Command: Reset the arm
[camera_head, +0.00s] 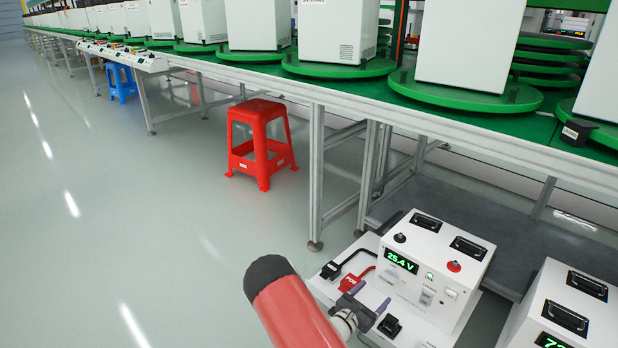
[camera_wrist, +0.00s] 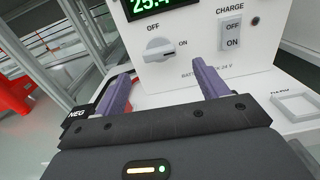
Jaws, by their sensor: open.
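My gripper (camera_head: 371,296) is at the end of my red arm, low in the head view. It is open, with its two purple fingers apart and nothing between them. It hovers close to the front of a white charger box (camera_head: 440,250) whose green display reads 25.4 V. In the wrist view my gripper (camera_wrist: 161,72) points at the box's front panel, with an OFF/ON knob (camera_wrist: 158,50) and a CHARGE switch (camera_wrist: 231,33) beyond the fingers. A black plug marked NEG (camera_wrist: 77,113) is left of the left finger, partly hidden by my gripper.
A black plug (camera_head: 331,270) and a red plug (camera_head: 364,280) with cables lie on the box's base. A second white box (camera_head: 575,300) stands at right. The green-topped line (camera_head: 330,87) carries white cabinets. A red stool (camera_head: 262,145) stands on the floor; the left floor is clear.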

